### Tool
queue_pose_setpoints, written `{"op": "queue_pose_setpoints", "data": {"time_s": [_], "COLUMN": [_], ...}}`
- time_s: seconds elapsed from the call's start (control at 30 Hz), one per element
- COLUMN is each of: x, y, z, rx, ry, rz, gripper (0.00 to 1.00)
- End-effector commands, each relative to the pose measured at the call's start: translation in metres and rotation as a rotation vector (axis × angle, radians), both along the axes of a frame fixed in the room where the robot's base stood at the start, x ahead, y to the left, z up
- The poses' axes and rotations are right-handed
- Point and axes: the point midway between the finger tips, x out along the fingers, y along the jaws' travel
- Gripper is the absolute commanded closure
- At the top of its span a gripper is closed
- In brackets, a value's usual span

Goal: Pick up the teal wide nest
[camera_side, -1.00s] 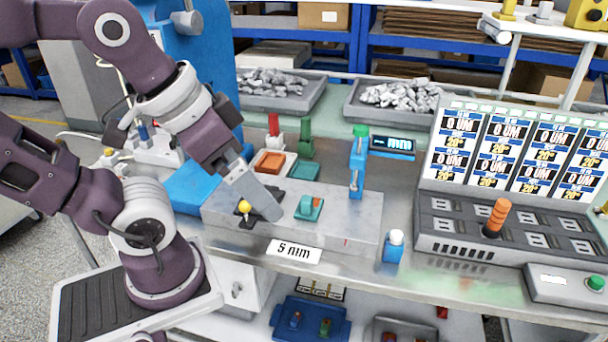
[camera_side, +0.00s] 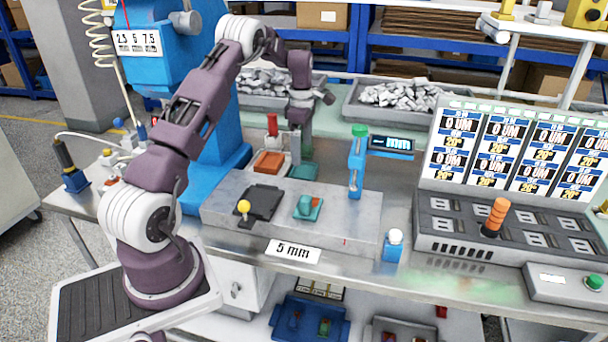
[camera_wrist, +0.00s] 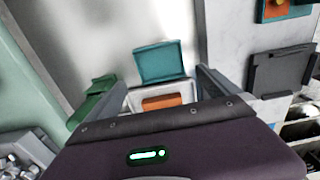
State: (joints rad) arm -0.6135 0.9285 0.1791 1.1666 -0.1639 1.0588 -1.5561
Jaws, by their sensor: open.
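A flat teal piece, which looks like the teal wide nest (camera_side: 304,171), lies on the bench behind the grey block. In the wrist view the teal nest (camera_wrist: 160,60) lies just beyond the fingertips, clear of them. My gripper (camera_wrist: 163,84) is open and empty, with a finger on each side of a pale tray (camera_wrist: 136,92) holding an orange piece (camera_wrist: 162,102). In the side view my gripper (camera_side: 298,140) points down behind the orange piece and the nest; its fingertips are partly hidden.
A grey block (camera_side: 345,222) in front carries a dark plate (camera_side: 262,198) by a yellow knob, and a smaller teal-and-orange piece (camera_side: 308,208). A red post (camera_side: 272,125) and a green piece (camera_wrist: 95,97) stand close to the gripper. A blue post (camera_side: 356,165) rises at the right.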

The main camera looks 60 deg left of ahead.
Motion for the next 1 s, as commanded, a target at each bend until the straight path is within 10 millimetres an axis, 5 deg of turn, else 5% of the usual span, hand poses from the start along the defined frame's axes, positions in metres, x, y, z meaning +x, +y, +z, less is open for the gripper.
{"op": "queue_pose_setpoints", "data": {"time_s": [0.4, 0.67, 1.0], "x": [0.003, 0.003, 0.003], "y": [-0.005, -0.005, -0.005], "z": [-0.066, -0.069, -0.069], "rx": [-0.002, -0.001, -0.001], "ry": [0.002, 0.001, 0.001], "rz": [0.001, 0.000, -0.001], "gripper": [0.00, 0.02, 0.69]}}
